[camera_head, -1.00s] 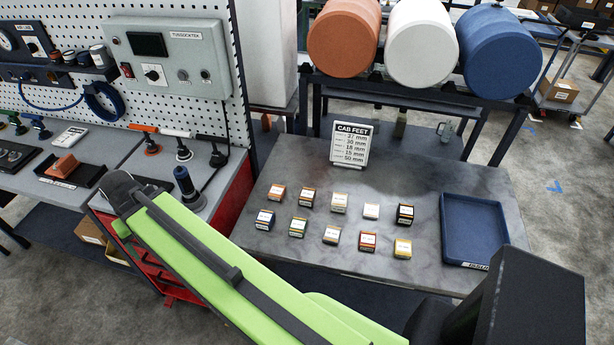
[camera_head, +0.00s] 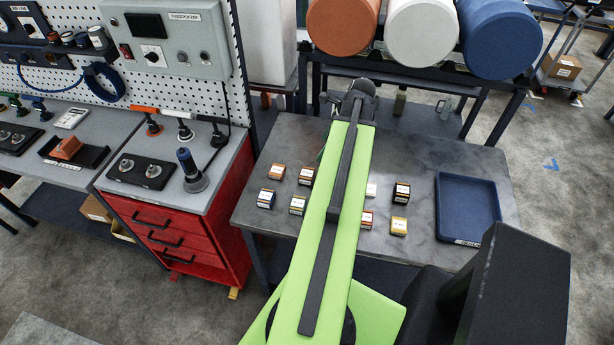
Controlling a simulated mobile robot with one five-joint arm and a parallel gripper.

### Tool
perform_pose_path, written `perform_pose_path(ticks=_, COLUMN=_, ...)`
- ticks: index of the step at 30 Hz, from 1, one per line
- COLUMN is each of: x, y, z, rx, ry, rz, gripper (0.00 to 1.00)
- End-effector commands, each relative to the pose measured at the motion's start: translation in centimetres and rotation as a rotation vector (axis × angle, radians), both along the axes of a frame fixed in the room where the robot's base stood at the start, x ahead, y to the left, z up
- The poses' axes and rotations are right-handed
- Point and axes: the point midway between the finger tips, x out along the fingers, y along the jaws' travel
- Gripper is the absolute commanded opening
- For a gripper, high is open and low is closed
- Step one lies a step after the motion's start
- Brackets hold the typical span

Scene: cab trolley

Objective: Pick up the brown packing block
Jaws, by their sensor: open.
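Small packing blocks with pale labels stand in two rows on the grey table (camera_head: 440,165). One in the back row, left of my arm, looks brown (camera_head: 307,175), though its colour is hard to tell from the orange-brown block (camera_head: 278,171) at its left. A very dark block (camera_head: 401,192) stands right of my arm. My green arm crosses the middle of the rows and hides some blocks. Its dark far joint is above the table's back edge. My gripper cannot be made out; the arm hides that area.
A blue tray (camera_head: 468,240) lies at the table's right. A red drawer cabinet (camera_head: 190,235) stands at the left, with a dark-handled tool (camera_head: 190,170) on top. Orange, white and blue rolls (camera_head: 422,30) sit on a rack behind the table.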

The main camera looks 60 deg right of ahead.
Motion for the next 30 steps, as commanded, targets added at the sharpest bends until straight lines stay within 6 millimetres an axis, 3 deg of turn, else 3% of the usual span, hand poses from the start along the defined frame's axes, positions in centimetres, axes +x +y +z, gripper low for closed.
perform_pose_path(ticks=3, x=-0.9, y=-0.5, z=0.1, rx=0.012, ry=-0.004, rz=-0.044, gripper=0.8)
perform_pose_path(ticks=8, x=-0.6, y=-0.4, z=-0.8, rx=0.012, ry=-0.003, rz=-0.041, gripper=0.8)
perform_pose_path(ticks=24, x=3.4, y=0.9, z=-11.3, rx=0.011, ry=-0.002, rz=-0.036, gripper=0.8)
perform_pose_path(ticks=30, x=3.8, y=1.0, z=-11.3, rx=0.01, ry=-0.002, rz=-0.038, gripper=0.8)
